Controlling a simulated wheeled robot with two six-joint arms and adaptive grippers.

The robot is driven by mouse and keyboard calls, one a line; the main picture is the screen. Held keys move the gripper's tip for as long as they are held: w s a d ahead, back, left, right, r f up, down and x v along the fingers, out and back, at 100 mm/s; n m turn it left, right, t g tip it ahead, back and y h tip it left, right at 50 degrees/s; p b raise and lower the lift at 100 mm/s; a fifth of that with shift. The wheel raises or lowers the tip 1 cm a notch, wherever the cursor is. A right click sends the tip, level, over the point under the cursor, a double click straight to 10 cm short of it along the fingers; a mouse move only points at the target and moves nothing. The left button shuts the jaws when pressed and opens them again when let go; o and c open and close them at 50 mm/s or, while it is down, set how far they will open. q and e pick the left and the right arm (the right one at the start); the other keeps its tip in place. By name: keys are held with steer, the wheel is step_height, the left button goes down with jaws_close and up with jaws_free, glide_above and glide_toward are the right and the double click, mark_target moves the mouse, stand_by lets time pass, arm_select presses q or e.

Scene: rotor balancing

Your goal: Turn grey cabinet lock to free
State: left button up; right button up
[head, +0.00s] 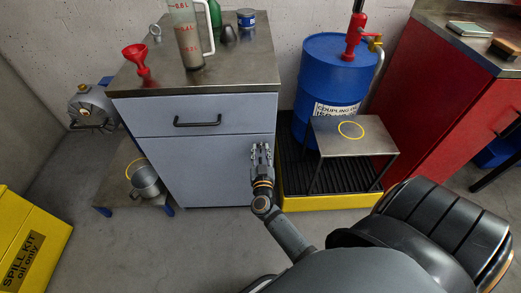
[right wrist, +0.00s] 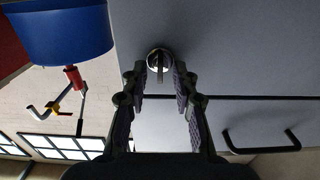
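The grey cabinet (head: 215,170) has a drawer with a dark handle (head: 197,121) above a plain door. Its lock (right wrist: 160,60) shows in the right wrist view as a small round silver knob with a narrow raised bar, roughly upright in that picture. In the head view the lock is hidden by my gripper. My right gripper (head: 262,149) is at the right side of the cabinet door. In the right wrist view my right gripper (right wrist: 160,72) is open, its fingertips apart on either side of the lock, with nothing clearly gripped. My left gripper is not in view.
On the cabinet top stand a red funnel (head: 136,58), a measuring jug (head: 187,40) and a blue tin (head: 246,18). A blue drum (head: 328,70) and a small metal stand (head: 365,135) are to the right. A yellow spill kit box (head: 30,240) is at left.

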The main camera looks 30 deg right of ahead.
jaws_close()
